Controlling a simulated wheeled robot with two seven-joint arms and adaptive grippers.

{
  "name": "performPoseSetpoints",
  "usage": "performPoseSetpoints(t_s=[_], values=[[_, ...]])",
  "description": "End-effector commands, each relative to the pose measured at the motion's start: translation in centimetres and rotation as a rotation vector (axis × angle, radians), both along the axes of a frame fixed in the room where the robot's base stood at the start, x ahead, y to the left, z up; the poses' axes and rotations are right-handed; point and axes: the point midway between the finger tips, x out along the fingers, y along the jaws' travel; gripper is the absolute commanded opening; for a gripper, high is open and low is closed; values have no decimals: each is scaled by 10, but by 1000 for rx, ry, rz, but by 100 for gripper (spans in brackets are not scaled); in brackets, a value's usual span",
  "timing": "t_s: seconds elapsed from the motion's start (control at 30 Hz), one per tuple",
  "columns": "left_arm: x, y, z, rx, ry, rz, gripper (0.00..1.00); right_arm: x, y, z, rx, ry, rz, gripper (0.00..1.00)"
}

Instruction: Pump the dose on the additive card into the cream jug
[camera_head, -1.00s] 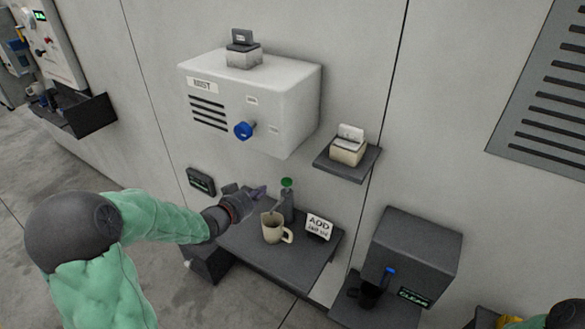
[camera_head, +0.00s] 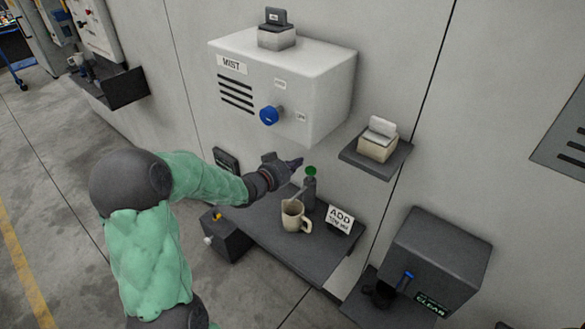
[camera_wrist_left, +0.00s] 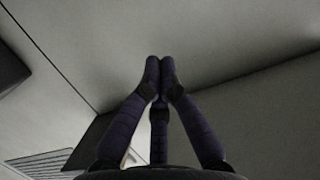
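The cream jug (camera_head: 295,217) stands upright on the dark wall shelf, its handle to the right. Behind it is a dark grey pump bottle (camera_head: 309,192) with a green top (camera_head: 311,171). A thin grey piece slants from beside the bottle to the jug's mouth; I cannot tell if it is the spout. The additive card (camera_head: 340,219) stands right of the jug and reads "ADD"; its smaller line is too blurred to read surely. My left gripper (camera_head: 297,163) is just left of and slightly above the green top, apparently apart from it. Its fingertips meet, empty, in the left wrist view (camera_wrist_left: 159,65). My right gripper is out of view.
A white "MIST" box (camera_head: 285,85) with a blue knob (camera_head: 269,116) is mounted above the shelf (camera_head: 300,255). A small ledge (camera_head: 350,157) holds a cream card box (camera_head: 378,140). A dark machine (camera_head: 440,258) marked "CLEAR" stands at lower right.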

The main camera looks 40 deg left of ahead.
Motion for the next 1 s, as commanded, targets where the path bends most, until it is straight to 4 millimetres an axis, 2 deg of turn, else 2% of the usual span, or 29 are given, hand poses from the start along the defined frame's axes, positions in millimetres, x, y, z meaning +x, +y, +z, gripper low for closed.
performPoseSetpoints(t_s=[0.03,0.3,0.43,0.6,1.0], values=[[11,-3,-5,0,1,-5,0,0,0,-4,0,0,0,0],[59,-6,-17,0,0,-4,0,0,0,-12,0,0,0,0],[57,-5,-37,-1,4,0,0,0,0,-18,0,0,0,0],[57,-5,-51,1,2,0,0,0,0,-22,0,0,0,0],[57,-5,-54,1,1,0,0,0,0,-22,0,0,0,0]])
